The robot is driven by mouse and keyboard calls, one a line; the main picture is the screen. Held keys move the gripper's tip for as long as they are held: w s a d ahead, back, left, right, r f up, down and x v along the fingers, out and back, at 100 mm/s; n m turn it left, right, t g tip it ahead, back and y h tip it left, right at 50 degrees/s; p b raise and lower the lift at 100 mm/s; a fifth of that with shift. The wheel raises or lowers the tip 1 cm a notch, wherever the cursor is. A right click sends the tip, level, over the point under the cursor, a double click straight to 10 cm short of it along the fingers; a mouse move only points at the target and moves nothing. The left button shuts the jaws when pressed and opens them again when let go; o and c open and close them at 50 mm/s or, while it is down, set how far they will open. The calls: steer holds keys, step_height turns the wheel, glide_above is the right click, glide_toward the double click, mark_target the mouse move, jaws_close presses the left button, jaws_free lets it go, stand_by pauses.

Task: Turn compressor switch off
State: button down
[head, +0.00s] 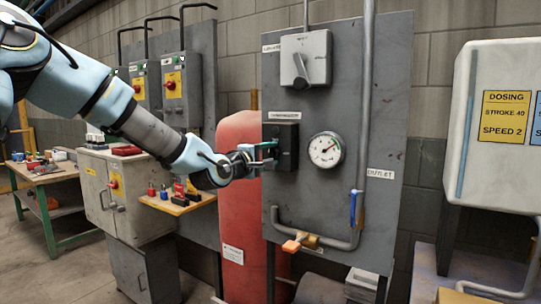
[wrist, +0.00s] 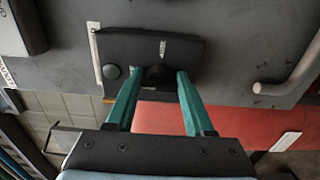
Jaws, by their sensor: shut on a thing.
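The compressor switch is a black box (head: 289,130) on the grey panel, left of the round gauge. It also shows in the wrist view (wrist: 185,50), with a small round button (wrist: 111,71) and a dark knob (wrist: 157,76) on its face. My gripper (head: 270,155) is at the front of the box, its teal fingers pointing at the panel. In the wrist view its two fingertips (wrist: 159,75) stand on either side of the dark knob and are shut on it. The knob is hidden by my fingers in the head view, and its exact setting is hard to tell.
A grey rotary switch (head: 318,48) is above the box. The gauge (head: 326,149), a pipe with a blue-handled valve (head: 354,207) and an orange-handled valve (head: 292,246) are close by. A red tank (head: 240,215) stands behind. A white dosing tank (head: 500,150) is at right.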

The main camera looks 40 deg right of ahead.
stand_by(0.4)
steer(key=shift+c, duration=1.4)
jaws_free()
steer(key=b+v, duration=0.2)
steer(key=v, duration=0.8)
steer(key=shift+a, duration=0.4)
steer(key=w+a+f+m+t+y, duration=0.1)
steer(key=w+a+f+y, duration=0.45)
steer(key=a+f, duration=0.45)
steer(key=w+a+f+m+t+y, duration=0.1)
steer(key=w+a+f+m+y, duration=0.1)
steer(key=w+a+f+y, duration=0.6)
steer(key=s+a+f+g+y, duration=0.1)
steer(key=s+a, duration=0.3)
steer(key=a, duration=0.6)
steer(key=s+a+f+g+y, duration=0.1)
steer(key=s+a, duration=0.3)
steer(key=a, duration=0.6)
steer(key=s+a+f+m+g+y, duration=0.1)
steer(key=s+a+f+g, duration=0.2)
steer(key=a, duration=0.7)
steer(key=shift+s+a+y, duration=0.3)
steer(key=shift+s+y, duration=0.05)
steer(key=shift+s, duration=0.65)
